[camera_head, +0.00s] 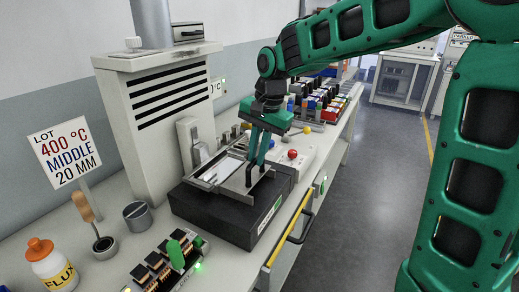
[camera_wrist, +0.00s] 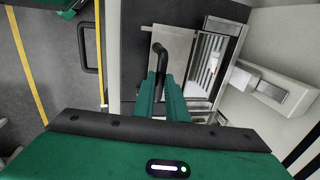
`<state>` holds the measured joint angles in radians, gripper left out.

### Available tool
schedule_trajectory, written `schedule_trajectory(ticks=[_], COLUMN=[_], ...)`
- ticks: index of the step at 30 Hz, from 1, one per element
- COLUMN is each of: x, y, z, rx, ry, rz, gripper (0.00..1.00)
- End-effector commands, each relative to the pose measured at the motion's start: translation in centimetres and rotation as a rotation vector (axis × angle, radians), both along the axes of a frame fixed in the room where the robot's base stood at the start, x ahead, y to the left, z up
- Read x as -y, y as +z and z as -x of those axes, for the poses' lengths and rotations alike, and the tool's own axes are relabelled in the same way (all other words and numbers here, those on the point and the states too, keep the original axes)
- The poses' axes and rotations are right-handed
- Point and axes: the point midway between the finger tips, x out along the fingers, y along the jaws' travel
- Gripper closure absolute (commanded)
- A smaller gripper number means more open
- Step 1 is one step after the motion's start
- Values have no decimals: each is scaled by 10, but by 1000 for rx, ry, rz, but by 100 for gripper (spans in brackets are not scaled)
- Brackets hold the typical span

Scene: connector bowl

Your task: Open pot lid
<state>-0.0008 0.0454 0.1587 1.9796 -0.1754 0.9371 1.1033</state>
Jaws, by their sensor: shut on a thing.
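The pot (camera_head: 225,214) is a low black box with a metal-framed top on the bench, in the middle of the head view. Its grey metal lid (camera_wrist: 175,44) covers the left part of the top in the wrist view. To the right of the lid, a bright, shiny opening (camera_wrist: 208,62) shows; it also appears in the head view (camera_head: 219,170). The lid's black bent handle (camera_wrist: 157,50) stands up near the lid's left side. My green gripper (camera_wrist: 163,90) is over the lid with its fingers shut on the handle. The fingers partly hide the grip point.
A tall vented cabinet (camera_head: 165,120) stands behind the pot. A sign (camera_head: 66,155), a flux bottle (camera_head: 52,265), a small metal cup (camera_head: 137,214) and a connector board (camera_head: 165,268) are left and in front. Coloured knobs (camera_head: 292,154) and a bench rail (camera_head: 287,237) are to the right.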

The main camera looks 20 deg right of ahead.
Motion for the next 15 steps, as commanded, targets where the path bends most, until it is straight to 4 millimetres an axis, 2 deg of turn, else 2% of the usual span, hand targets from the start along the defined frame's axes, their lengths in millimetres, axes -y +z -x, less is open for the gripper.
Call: schedule_trajectory(ticks=[10, 11, 13, 15], x=[-4, -4, -4, -4], y=[2, 2, 1, 1], z=[2, 2, 2, 2], rx=[3, 3, 3, 2], ry=[11, 11, 11, 11], rz=[-1, -1, -1, -1], gripper=[100, 86, 69, 69])
